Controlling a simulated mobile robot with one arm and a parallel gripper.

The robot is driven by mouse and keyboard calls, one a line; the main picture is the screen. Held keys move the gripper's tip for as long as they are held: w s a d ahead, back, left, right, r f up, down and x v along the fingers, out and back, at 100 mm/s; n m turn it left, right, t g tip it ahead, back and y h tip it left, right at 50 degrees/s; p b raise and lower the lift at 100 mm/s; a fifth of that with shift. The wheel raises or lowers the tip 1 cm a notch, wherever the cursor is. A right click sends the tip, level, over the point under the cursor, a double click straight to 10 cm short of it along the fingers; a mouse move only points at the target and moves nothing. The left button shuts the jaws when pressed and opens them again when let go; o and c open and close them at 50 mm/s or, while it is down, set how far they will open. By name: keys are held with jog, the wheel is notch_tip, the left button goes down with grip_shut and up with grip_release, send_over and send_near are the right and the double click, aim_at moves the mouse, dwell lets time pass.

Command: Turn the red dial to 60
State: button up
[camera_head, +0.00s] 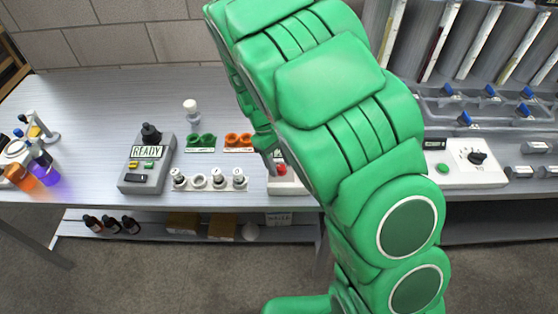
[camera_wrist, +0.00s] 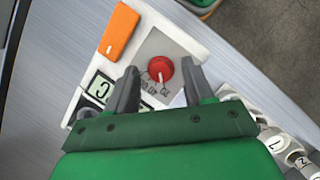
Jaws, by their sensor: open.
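The red dial (camera_wrist: 160,69) sits on a grey plate of a white control box (camera_wrist: 73,108) in the wrist view. Printed numbers stand around the dial, too small to read surely, and I cannot tell its setting. My gripper (camera_wrist: 160,80) is open, with one dark finger on each side of the dial in the picture; I cannot tell whether either touches it. In the head view a small red part (camera_head: 281,170) of the box shows beside my green arm, which hides most of the box.
The box also has an orange switch (camera_wrist: 119,31) and a display, partly covered by a finger. In the head view a READY device (camera_head: 135,177) and a white rack of bottles (camera_head: 208,185) stand left of my arm. A white box with a black dial (camera_head: 477,158) stands right.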

jog(key=shift+c, duration=0.3)
grip_shut()
jog(key=shift+m, duration=0.3)
jog(key=m, duration=0.1)
jog(key=m+y, duration=0.1)
jog(key=m, duration=0.1)
jog(key=m+g+y, duration=0.1)
jog(key=m, duration=0.1)
jog(key=shift+w+d, duration=0.1)
jog(key=shift+d, duration=0.15)
jog(key=m+y, duration=0.1)
jog(key=m, duration=0.2)
jog(key=m+y, duration=0.1)
jog(key=m, duration=0.2)
jog(key=shift+d, duration=0.15)
